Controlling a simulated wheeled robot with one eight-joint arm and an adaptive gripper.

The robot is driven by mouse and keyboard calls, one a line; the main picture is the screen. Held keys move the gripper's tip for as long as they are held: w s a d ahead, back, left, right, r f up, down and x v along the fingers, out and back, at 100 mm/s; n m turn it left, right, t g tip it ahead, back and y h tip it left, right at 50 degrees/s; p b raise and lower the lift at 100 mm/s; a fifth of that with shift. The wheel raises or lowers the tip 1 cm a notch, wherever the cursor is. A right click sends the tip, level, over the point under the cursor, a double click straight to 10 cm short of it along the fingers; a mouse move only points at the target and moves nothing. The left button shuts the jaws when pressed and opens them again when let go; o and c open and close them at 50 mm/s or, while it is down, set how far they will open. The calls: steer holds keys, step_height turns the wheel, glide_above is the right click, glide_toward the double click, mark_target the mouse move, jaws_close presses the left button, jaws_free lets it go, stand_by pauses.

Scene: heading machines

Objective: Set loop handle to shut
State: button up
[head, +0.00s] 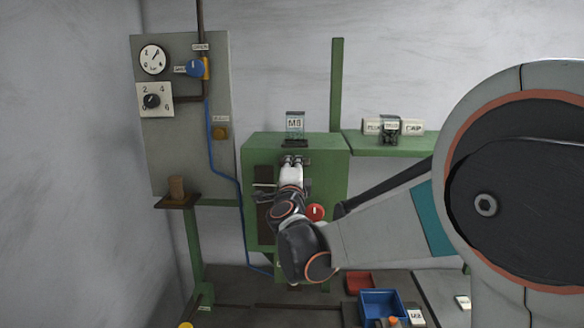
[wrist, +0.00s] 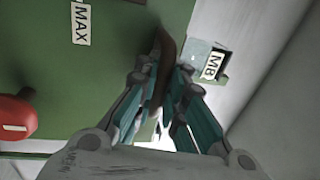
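A blue handle (head: 194,68) sits on an orange valve body (head: 206,68) in the pipe on the grey board at the left. It appears to point left, towards a small tag (head: 180,69); another tag (head: 200,47) is above. The tags are too small to read, so I cannot confirm that this is the loop handle. My gripper (head: 291,160) is well to the right, in front of the green machine. In the wrist view, its fingers (wrist: 168,72) look apart, with a brown piece (wrist: 166,50) showing between them. Contact with it is unclear.
The green machine (head: 325,150) has a red knob (head: 316,212) and an M8 block (head: 295,124) on top. The grey board (head: 165,165) also carries two dials and a brown ledge (head: 177,201). Blue (head: 380,305) and red (head: 359,283) bins stand low at right.

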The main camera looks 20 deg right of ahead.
steer(key=o, duration=0.4)
steer(key=shift+w+f, duration=0.1)
steer(key=v, duration=1.2)
